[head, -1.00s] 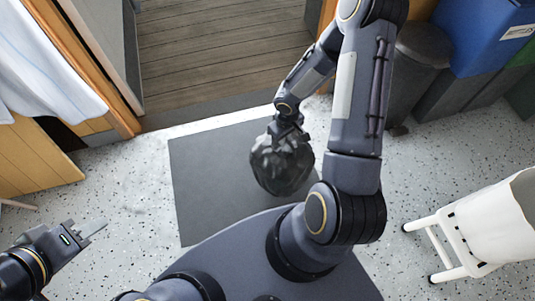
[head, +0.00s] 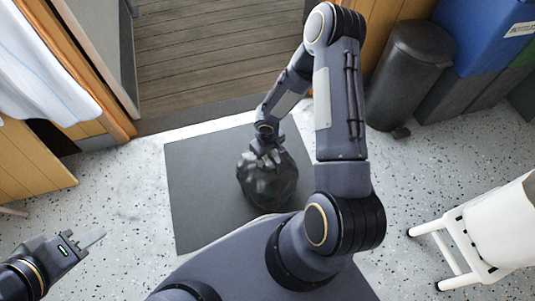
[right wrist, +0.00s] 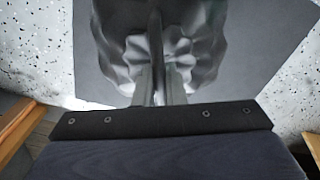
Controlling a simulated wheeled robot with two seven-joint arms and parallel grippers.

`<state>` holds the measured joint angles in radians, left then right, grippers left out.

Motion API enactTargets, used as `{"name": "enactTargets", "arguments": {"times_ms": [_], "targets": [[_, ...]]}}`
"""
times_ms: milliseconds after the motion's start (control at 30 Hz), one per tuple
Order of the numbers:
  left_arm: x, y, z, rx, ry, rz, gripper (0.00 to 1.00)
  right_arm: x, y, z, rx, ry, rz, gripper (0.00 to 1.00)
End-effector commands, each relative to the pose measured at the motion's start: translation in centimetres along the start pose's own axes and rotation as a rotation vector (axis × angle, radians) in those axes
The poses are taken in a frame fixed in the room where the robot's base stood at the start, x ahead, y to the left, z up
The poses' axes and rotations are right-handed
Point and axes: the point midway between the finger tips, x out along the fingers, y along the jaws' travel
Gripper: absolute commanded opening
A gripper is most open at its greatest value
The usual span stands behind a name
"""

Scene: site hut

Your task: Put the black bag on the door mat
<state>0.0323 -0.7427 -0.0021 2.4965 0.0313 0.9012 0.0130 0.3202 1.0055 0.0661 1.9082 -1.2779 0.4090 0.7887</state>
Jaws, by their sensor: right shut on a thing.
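The black bag (head: 267,187), a dark crumpled sack, is over the door mat (head: 203,190), a dark grey rectangle on the floor in front of the doorway. My right gripper (head: 266,157) is shut on the top of the bag from above. In the right wrist view the bag (right wrist: 207,48) bunches around the fingers (right wrist: 160,88), with the mat (right wrist: 92,62) behind it. I cannot tell whether the bag's underside touches the mat. My left gripper (head: 90,239) is away at the lower left, apart from everything; its finger gap is unclear.
A dark bin (head: 405,75) and a blue bin (head: 485,35) stand at the upper right. A white chair (head: 495,235) is at the lower right. A white cloth (head: 40,65) hangs at the upper left. Speckled floor is clear around the mat.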

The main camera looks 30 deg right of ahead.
Motion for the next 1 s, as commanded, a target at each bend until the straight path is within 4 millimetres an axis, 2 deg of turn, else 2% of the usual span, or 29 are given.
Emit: {"name": "enactTargets", "arguments": {"times_ms": [233, 267, 400, 767, 867, 1000], "targets": [[0.4, -0.2, 0.2, 0.0, 0.0, 0.0, 0.36, 0.3, 0.0, -0.1, -0.001, 0.001, 0.0, 0.0], [0.3, -0.1, 0.1, 0.0, 0.0, 0.0, 0.36, 0.2, 0.0, 0.0, -0.001, 0.0, 0.0, 0.13], [0.2, -0.1, 0.1, 0.0, 0.0, 0.0, 0.36, 0.2, 0.0, 0.0, 0.0, 0.0, 0.0, 0.31], [-0.2, 0.1, -0.1, 0.0, 0.0, 0.0, 0.36, -0.3, 0.0, 0.0, 0.0, 0.0, 0.0, 0.32], [-0.7, 0.3, -0.3, 0.0, 0.0, 0.0, 0.36, -1.6, 0.1, -0.1, 0.0, 0.003, 0.003, 0.32], [-1.8, 0.8, -0.9, 0.0, 0.0, 0.0, 0.36, -4.7, 0.1, -0.1, 0.001, 0.004, 0.002, 0.32]]}}
